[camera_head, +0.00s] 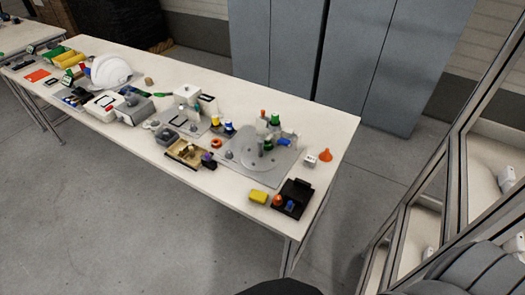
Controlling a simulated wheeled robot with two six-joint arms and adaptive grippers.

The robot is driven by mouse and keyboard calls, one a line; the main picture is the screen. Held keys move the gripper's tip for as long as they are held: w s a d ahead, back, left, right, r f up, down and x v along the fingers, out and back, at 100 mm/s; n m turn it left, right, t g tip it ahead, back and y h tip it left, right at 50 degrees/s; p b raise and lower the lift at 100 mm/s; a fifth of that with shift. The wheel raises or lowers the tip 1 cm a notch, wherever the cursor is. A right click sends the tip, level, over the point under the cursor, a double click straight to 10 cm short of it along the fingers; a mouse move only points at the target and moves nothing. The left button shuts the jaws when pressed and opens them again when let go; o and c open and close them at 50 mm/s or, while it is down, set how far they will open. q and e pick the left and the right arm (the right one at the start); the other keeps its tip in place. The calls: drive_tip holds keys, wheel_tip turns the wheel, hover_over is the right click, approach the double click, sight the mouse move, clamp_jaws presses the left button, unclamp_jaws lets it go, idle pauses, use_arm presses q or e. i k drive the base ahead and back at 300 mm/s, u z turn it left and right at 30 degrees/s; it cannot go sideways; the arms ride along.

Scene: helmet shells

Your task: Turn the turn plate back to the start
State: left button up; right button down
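The turn plate (262,172) is a light grey round disc set in a grey square base plate at the right part of the long white table. Small grey posts stand on and around it. Bottles with green parts (268,146) and a blue piece (284,142) stand at its back side. The disc's exact angle and any start mark are too small to tell. Neither of my grippers is in view.
A wooden box (181,155) and a white helmet shell (112,71) stand further left. Grey cabinets (345,60) stand behind. The floor in front is clear.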

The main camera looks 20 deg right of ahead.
sight(254, 156)
drive_tip(key=z, duration=0.05)
drive_tip(key=k, duration=0.45)
drive_tip(key=z, duration=0.05)
drive_tip(key=i, duration=0.45)
drive_tip(key=z, duration=0.85)
drive_tip(key=i, duration=0.7)
drive_tip(key=z, duration=0.65)
